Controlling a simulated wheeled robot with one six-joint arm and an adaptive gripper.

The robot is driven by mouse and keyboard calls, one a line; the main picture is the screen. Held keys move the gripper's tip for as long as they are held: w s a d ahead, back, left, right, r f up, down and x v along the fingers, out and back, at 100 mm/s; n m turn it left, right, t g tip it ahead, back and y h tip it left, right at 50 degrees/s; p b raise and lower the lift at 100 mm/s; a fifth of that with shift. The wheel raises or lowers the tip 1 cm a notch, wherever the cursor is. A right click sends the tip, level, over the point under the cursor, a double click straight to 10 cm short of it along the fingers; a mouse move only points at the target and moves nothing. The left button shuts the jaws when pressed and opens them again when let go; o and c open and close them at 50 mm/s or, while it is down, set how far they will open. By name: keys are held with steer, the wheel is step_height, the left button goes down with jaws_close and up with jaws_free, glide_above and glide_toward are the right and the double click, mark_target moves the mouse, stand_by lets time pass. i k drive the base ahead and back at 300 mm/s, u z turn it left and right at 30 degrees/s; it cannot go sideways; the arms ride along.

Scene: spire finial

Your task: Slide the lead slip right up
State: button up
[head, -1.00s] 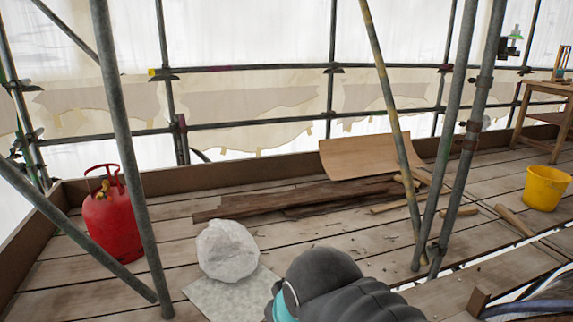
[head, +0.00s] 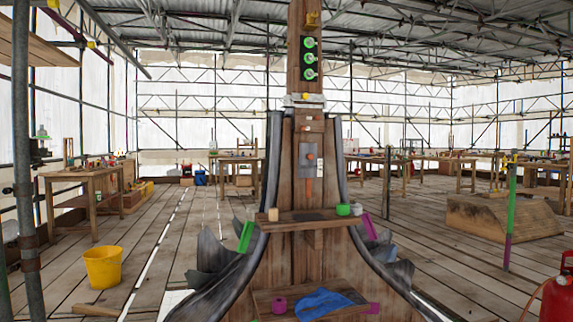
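A tall wooden post (head: 304,75) stands in the middle of the head view, on a flared timber base with dark grey sheet curling at its edges. A grey plate (head: 304,166) with a small orange-red knob lies flat against its front; it may be the lead slip, but I cannot be sure. An orange-red strip (head: 309,189) shows just below the plate. A white collar (head: 303,100) crosses the post above it. Several green round fittings (head: 309,58) sit higher up. My gripper is not in view.
A shelf (head: 318,224) juts out below the plate, bearing small blocks. A lower shelf (head: 262,303) holds a blue cloth (head: 322,303). A yellow bucket (head: 102,267) stands left, a red gas bottle (head: 556,300) right. A wooden block (head: 500,216) lies right. Boards at left are mostly clear.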

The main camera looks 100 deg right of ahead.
mark_target(307, 152)
steer(key=z, duration=4.05)
steer(key=i, duration=1.15)
